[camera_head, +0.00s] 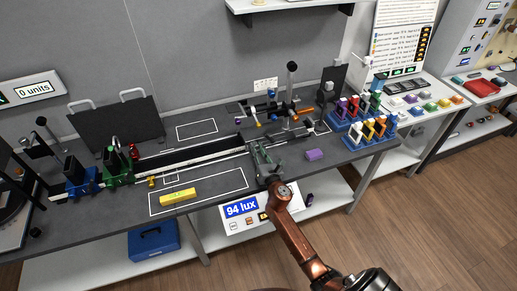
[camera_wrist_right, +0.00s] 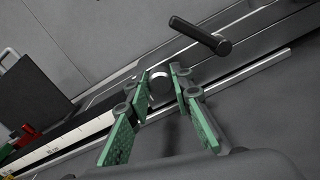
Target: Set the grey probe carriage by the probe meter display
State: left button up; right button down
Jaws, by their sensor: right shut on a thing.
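My right gripper (camera_head: 262,160) is over the right part of the long rail on the bench, with its arm coming in from the lower right. In the right wrist view its green-padded fingers (camera_wrist_right: 160,95) are closed about a dark grey part with a pale rounded end (camera_wrist_right: 161,87), which seems to be the grey probe carriage. The fingers hide most of it. A display reading "94 lux" (camera_head: 241,208) hangs at the bench's front edge, below and left of the gripper. My left gripper is not in view.
Blue (camera_head: 82,177) and green (camera_head: 118,163) carriages stand at the rail's left end. A yellow block (camera_head: 178,196) lies in a white outline in front of the rail. A dark-handled rod (camera_wrist_right: 200,36) stands beyond the fingers.

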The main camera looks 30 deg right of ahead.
jog(key=a, duration=0.2)
jog(key=w+a, duration=0.1)
jog(key=a, duration=0.4)
jog(key=shift+w+a+f+b, duration=0.1)
jog(key=shift+w+a+b, duration=0.2)
jog(key=shift+w, duration=0.1)
jog(key=c, duration=1.7)
grip_release()
jog(key=shift+d, duration=0.1)
jog(key=shift+s, duration=0.1)
jog(key=v, duration=1.2)
